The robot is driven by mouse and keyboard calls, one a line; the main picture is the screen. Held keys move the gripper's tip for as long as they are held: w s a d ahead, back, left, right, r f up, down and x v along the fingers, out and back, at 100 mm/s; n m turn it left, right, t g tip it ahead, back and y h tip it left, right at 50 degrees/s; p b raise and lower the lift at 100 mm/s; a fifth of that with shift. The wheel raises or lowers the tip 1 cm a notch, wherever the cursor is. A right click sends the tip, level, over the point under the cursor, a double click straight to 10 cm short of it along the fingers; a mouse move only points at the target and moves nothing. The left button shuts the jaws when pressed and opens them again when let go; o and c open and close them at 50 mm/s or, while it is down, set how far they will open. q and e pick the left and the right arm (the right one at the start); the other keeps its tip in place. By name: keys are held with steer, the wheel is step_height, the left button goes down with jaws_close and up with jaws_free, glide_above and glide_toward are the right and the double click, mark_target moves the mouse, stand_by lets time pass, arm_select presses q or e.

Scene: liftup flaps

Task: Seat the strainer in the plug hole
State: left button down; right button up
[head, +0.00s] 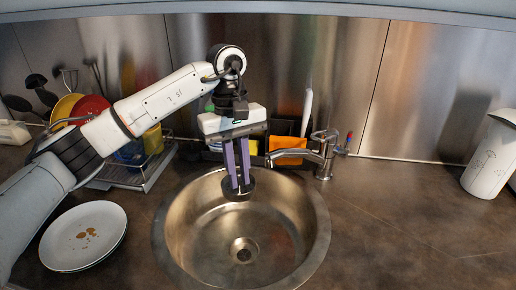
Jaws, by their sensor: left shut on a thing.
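The round metal sink (310,235) is set in the brown counter, and its plug hole (243,251) shows at the bottom of the bowl. My left gripper (240,188) points down over the back part of the sink. Its purple fingers are shut on a small dark round thing, which looks like the strainer (240,192). The strainer is held in the air, apart from the plug hole, which appears lower and nearer in the picture. The fingers hide part of the strainer. My right gripper does not show.
A tap (308,156) reaches toward the sink from the back right, close to the gripper. A dirty plate (83,236) lies left of the sink. A dish rack (135,175) stands behind my arm. A white canister (490,160) stands far right. The right counter is clear.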

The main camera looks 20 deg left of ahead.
arm_select(q)
steer(key=shift+w, duration=0.3)
steer(key=shift+s+f+b, duration=0.25)
steer(key=shift+f+b, duration=0.25)
steer(key=shift+f, duration=0.35)
step_height(320, 180, down, 9)
steer(key=b, duration=0.6)
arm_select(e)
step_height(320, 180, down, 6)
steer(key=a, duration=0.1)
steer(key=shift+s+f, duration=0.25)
